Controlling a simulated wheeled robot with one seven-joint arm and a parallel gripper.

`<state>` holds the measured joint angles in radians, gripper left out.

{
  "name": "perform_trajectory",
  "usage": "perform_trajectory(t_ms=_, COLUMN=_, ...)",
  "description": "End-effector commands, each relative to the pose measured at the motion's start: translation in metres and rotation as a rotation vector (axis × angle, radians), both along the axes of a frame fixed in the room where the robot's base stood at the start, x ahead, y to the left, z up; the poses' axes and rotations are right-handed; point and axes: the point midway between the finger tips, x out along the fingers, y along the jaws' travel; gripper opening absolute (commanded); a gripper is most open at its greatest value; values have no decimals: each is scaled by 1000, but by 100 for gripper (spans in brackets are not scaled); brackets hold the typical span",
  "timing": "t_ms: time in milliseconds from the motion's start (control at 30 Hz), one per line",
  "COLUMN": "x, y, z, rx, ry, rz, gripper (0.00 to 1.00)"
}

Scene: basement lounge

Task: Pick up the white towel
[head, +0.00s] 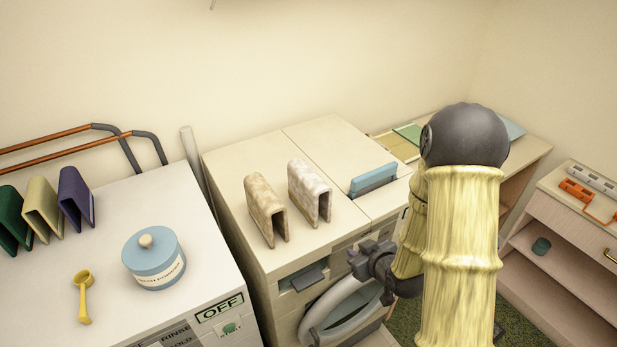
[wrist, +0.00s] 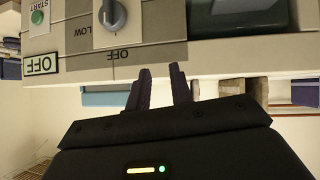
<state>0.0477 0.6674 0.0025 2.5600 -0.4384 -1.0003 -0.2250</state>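The white towel (head: 310,190) is a folded, mottled whitish towel standing like an upside-down U on top of the dryer. A browner beige folded towel (head: 265,208) stands just left of it. My gripper (head: 364,260) is in front of the machine, lower and to the right of the white towel, and apart from it. In the wrist view my gripper (wrist: 161,84) shows two dark fingers with a gap between them, with nothing held. Pale folded shapes show right of the fingers there, but I cannot tell surely which is the white towel.
A blue item (head: 373,178) stands right of the towels. On the left washer (head: 60,290) are a blue lidded jar (head: 154,258), a yellow scoop (head: 83,294) and several folded cloths. The round door (head: 345,312) sticks out below my gripper. The dryer top (head: 245,165) is clear behind the towels.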

Motion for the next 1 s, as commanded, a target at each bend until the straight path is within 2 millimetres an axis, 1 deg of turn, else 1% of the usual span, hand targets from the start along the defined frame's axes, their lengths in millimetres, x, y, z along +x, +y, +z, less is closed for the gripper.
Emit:
perform_trajectory(t_ms=33, x=0, y=6, z=9, rx=27, ry=-30, rz=27, gripper=22)
perform_trajectory(t_ms=167, x=-1, y=24, z=24, rx=116, ry=-141, rz=89, gripper=22)
perform_trajectory(t_ms=300, x=-7, y=38, z=44, rx=230, ry=-259, rz=128, gripper=22)
perform_trajectory(t_ms=400, x=-15, y=43, z=61, rx=317, ry=-341, rz=137, gripper=22)
perform_trajectory(t_ms=533, x=-24, y=44, z=78, rx=410, ry=-426, rz=125, gripper=22)
perform_trajectory(t_ms=667, x=-28, y=43, z=86, rx=457, ry=-473, rz=113, gripper=22)
perform_trajectory(t_ms=1000, x=-28, y=43, z=86, rx=463, ry=-482, rz=110, gripper=22)
